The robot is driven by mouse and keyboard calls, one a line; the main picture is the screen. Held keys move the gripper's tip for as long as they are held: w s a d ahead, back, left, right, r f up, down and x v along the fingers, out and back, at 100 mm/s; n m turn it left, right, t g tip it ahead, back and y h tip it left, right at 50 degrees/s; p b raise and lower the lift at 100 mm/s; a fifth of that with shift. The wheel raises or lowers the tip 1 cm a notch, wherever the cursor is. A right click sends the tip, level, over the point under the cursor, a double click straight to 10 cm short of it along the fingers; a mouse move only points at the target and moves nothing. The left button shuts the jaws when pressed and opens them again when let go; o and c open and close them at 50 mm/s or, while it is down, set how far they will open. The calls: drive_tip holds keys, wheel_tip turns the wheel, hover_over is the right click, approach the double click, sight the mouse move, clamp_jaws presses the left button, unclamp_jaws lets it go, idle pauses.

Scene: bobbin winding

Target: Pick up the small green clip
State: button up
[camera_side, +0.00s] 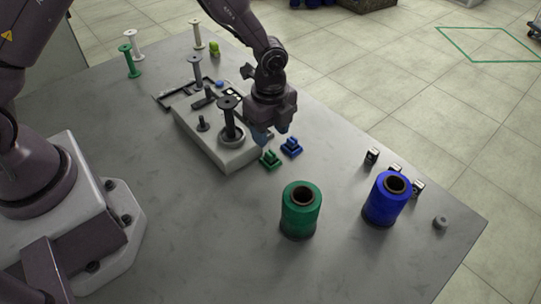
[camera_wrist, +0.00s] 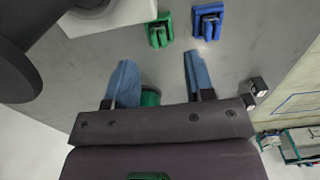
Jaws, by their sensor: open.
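The small green clip (camera_side: 270,160) lies on the grey table beside the winding machine. It also shows at the top of the wrist view (camera_wrist: 159,30), unobstructed. A similar blue clip (camera_side: 291,147) lies close to its right, apart from it. My gripper (camera_wrist: 160,76) is open, with two blue fingers and nothing between them. In the side view my gripper (camera_side: 263,137) hangs above the table beside the clips, near the machine's edge. In the wrist view the green clip lies ahead of the fingertips, not between them.
The white winding machine (camera_side: 227,155) with dark upright spindles stands left of the clips. A large green thread spool (camera_side: 300,210) and a blue one (camera_side: 386,199) stand toward the front. Small dark blocks (camera_side: 372,156) lie near the right edge. The table's front middle is bare.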

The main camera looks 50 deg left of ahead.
sight(271, 153)
wheel_tip(271, 153, down, 6)
drive_tip(key=shift+s+d+r, duration=0.1)
drive_tip(key=shift+d+r, duration=0.05)
idle(0.3)
clamp_jaws()
